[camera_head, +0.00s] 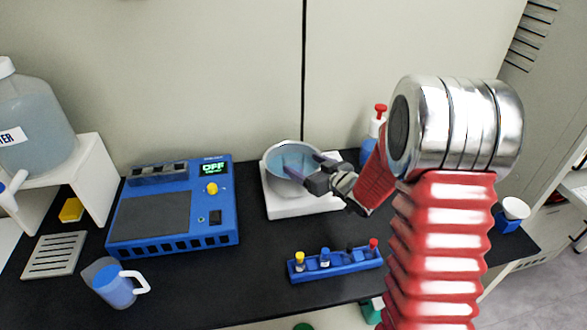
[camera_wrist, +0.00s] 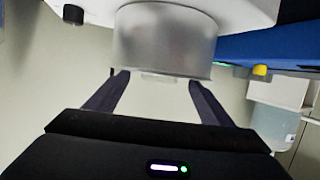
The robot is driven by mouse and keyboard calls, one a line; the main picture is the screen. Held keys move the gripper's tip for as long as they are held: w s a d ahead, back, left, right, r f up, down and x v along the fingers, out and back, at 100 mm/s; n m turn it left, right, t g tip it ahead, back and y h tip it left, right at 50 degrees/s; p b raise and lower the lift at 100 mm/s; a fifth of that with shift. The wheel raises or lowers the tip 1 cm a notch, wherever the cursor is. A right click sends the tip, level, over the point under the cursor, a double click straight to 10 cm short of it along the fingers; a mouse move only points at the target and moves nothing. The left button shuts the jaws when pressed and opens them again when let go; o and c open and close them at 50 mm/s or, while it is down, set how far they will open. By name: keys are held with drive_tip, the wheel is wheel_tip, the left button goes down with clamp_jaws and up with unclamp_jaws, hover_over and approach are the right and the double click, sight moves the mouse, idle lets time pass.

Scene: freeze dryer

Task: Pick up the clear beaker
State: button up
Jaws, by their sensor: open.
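A clear beaker (camera_head: 290,150) with a bluish interior stands upright on a white device (camera_head: 276,207) near the wall in the head view. The wrist view shows the beaker (camera_wrist: 165,40) large at the top, its picture upside down. My gripper (camera_head: 306,167) is at the beaker's right side, its dark fingers open and pointing at it. In the wrist view, my gripper (camera_wrist: 158,80) has one fingertip near each side of the beaker. Whether the fingers touch it cannot be told. Nothing is held between them.
A blue instrument (camera_head: 170,240) with a display reading OFF stands left of the white device. A blue rack (camera_head: 335,263) with small capped vials is in front. A jug with a white handle (camera_head: 114,290) stands front left.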

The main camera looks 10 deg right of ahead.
sight(288, 154)
drive_tip(key=shift+x, duration=0.9)
drive_tip(key=shift+r+x, duration=0.2)
drive_tip(key=shift+x, duration=2.4)
drive_tip(key=c, duration=1.4)
drive_tip(key=shift+o, duration=0.2)
drive_tip(key=shift+r, duration=0.3)
wheel_tip(288, 154, up, 10)
drive_tip(key=shift+f, duration=0.25)
